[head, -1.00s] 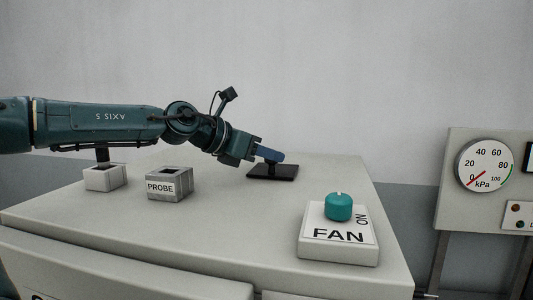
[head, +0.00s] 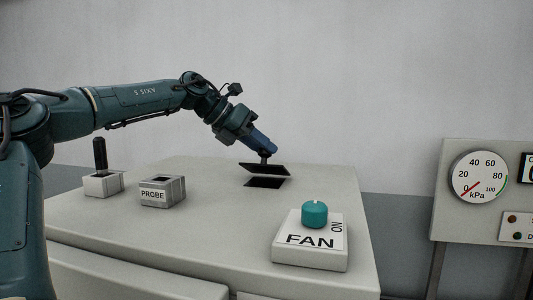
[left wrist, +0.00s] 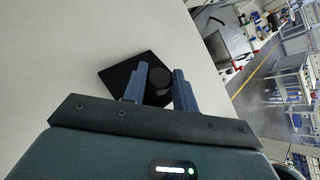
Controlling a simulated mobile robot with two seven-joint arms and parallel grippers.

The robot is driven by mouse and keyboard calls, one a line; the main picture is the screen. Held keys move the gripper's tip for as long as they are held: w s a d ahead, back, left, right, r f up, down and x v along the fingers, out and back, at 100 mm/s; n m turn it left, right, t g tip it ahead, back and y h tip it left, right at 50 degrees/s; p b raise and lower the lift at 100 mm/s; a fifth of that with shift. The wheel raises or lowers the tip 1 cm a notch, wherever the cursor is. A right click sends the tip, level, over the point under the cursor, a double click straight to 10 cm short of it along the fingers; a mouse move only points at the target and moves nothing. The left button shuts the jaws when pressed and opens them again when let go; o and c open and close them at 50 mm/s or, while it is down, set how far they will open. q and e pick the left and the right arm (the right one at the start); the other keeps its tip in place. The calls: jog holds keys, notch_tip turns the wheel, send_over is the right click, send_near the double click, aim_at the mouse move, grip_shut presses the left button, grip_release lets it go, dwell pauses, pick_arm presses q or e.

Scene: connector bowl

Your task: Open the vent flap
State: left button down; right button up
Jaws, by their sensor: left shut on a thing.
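The vent flap (head: 278,171) is a thin black plate with a short dark knob on top, on the far part of the grey cabinet top. Its plate is raised and tilted above a dark opening (head: 264,184) in the cabinet top. My left gripper (head: 268,153) comes down on the knob from the upper left, shut on it. In the left wrist view the round dark knob (left wrist: 159,77) sits between the two blue fingers, with the black plate (left wrist: 120,76) behind it. My right gripper is not in view.
A white FAN box (head: 310,255) with a teal knob (head: 314,213) stands at the front right of the cabinet top. A grey PROBE box (head: 162,193) and a white block (head: 103,186) with a dark upright handle (head: 100,153) stand left. A kPa gauge (head: 479,178) hangs right.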

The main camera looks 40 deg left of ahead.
pick_arm(q)
jog(key=shift+w+a+r, duration=0.25)
jog(key=shift+w+r, duration=0.15)
jog(key=shift+r, duration=0.1)
jog(key=shift+w+a+r, duration=0.2)
jog(key=shift+w+a, duration=0.1)
jog(key=shift+w, duration=0.25)
jog(key=shift+w+a+r, duration=0.2)
jog(key=shift+w+a, duration=0.1)
jog(key=shift+w, duration=0.25)
jog(key=shift+w+a+r, duration=0.1)
jog(key=shift+w+a, duration=0.05)
jog(key=shift+w, duration=0.2)
jog(key=c, duration=2.1)
grip_release()
jog(key=shift+w, duration=0.2)
jog(key=o, duration=0.5)
jog(key=shift+s+a+f, duration=0.15)
jog(key=shift+f, duration=0.2)
jog(key=shift+c, duration=0.2)
jog(key=o, duration=0.5)
jog(key=shift+a, duration=0.1)
jog(key=shift+o, duration=0.2)
jog(key=shift+r, duration=0.2)
jog(key=shift+s+r, duration=0.1)
jog(key=shift+r, duration=0.05)
jog(key=v, duration=1.2)
jog(key=shift+s, duration=0.3)
